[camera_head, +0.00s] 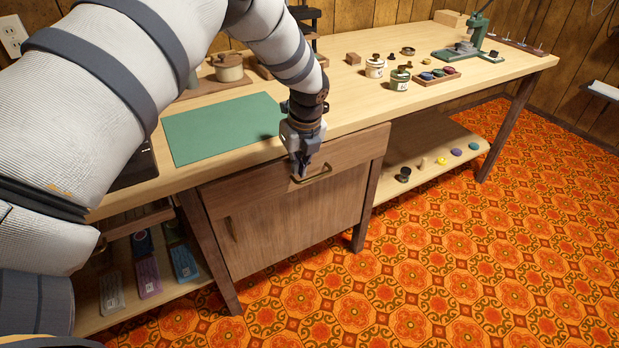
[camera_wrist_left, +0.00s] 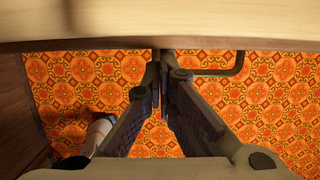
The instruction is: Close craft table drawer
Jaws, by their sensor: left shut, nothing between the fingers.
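The craft table drawer (camera_head: 355,155) has a brown wooden front under the tabletop, above a cabinet door. Its front appears to stand slightly proud of the cabinet below; any gap at its top is hard to judge. A bronze bar handle (camera_head: 318,176) is on the drawer front. My left gripper (camera_head: 301,170) points down at the handle's left end, close to the drawer front. Its fingers are shut and empty. In the left wrist view the shut fingers (camera_wrist_left: 162,85) are beside the handle (camera_wrist_left: 222,72), below the drawer front's edge. I cannot tell whether they touch. My right gripper is out of view.
The wooden craft table (camera_head: 345,110) holds a green mat (camera_head: 215,128), jars (camera_head: 375,68) and a green press (camera_head: 474,42). A lower shelf (camera_head: 425,145) carries small items. The cabinet door (camera_head: 290,225) is below the drawer. The patterned floor (camera_head: 450,260) in front is clear.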

